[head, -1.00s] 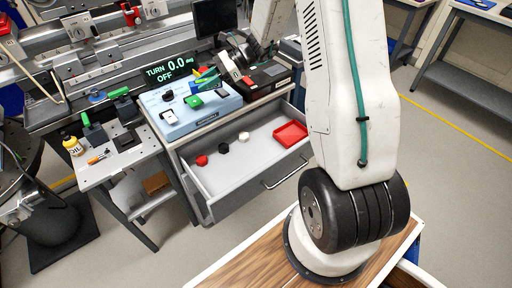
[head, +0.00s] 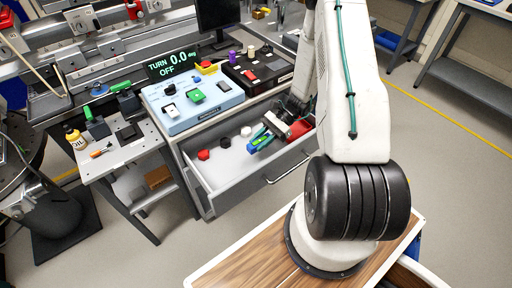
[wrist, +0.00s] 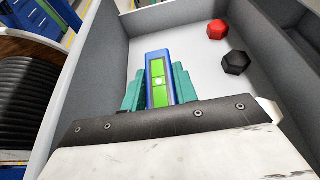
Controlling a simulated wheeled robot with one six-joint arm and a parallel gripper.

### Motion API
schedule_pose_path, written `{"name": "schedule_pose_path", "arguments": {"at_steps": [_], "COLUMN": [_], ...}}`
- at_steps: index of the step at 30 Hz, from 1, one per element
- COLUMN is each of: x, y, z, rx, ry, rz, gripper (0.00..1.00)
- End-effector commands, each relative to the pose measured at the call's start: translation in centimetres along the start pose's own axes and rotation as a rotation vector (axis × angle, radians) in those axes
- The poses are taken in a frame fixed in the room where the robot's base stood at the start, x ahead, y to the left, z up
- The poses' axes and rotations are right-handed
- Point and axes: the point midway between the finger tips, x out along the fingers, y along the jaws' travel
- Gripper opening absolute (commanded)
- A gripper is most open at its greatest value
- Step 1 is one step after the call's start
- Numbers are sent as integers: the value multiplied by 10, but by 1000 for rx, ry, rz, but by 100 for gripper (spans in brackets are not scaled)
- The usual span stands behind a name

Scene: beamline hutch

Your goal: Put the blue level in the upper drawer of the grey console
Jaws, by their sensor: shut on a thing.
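The blue level (wrist: 155,62) with a bright green window is between the teal fingers of my gripper (wrist: 160,88) in the wrist view. In the head view the level (head: 259,142) and my gripper (head: 268,130) are over the open drawer's right half. The drawer (head: 240,176) is pulled out below the top of the grey console (head: 175,138). In the wrist view the level is within the outline of the drawer walls, above the pale floor (wrist: 190,50). I cannot tell whether it touches the floor.
The left half of the drawer floor has free room. A blue control box (head: 195,103) stands on the console.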

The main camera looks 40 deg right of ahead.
Motion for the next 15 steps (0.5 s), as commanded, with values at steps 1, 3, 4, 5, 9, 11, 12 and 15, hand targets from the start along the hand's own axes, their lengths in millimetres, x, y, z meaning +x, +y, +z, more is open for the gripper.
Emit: {"name": "schedule_pose_path", "arguments": {"at_steps": [1,3,4,5,9,11,12,15], "x": [4,9,13,17,48,63,73,99], "y": [1,1,0,0,-5,-7,-8,-12], "z": [-6,-10,-10,-9,0,5,8,16], "rx": [1,0,0,0,-1,0,0,0], "ry": [-2,-2,-2,-2,-2,-1,-1,-1], "rz": [1,3,3,3,6,6,6,6], "gripper": [2,2,2,2,2,2,2,2]}}
